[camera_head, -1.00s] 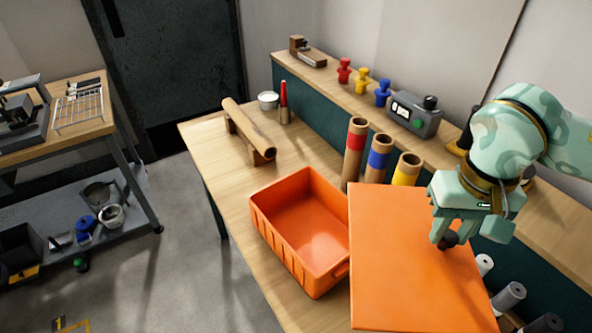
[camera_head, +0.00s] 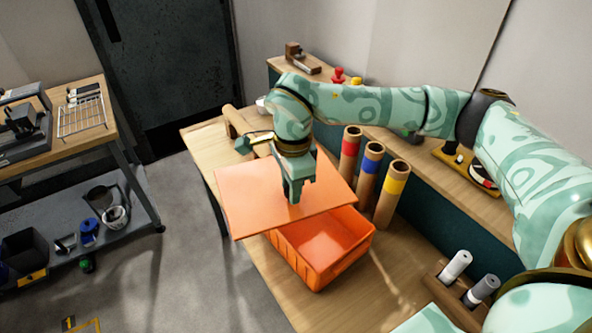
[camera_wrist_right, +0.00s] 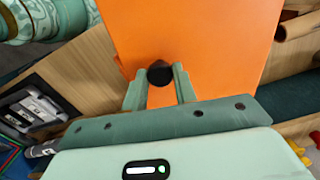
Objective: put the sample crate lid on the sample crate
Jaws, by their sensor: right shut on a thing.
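The sample crate lid (camera_head: 248,208) is a flat orange panel with a dark knob. My right gripper (camera_head: 293,195) is shut on that knob and holds the lid. In the head view the lid is over the far left part of the orange sample crate (camera_head: 335,265) and reaches past it to the left. The crate's near right part is uncovered, and its inside shows empty there. In the right wrist view, the fingers (camera_wrist_right: 160,90) close around the black knob (camera_wrist_right: 160,73) on the lid (camera_wrist_right: 200,35). My left gripper is not in view.
Cardboard tubes with red, blue and yellow bands (camera_head: 367,172) stand right of the lid. A rack with grey and white rolls (camera_head: 468,278) is at the near right. A lying tube (camera_head: 232,122) is behind the lid. Bare bench (camera_head: 400,265) shows right of the crate.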

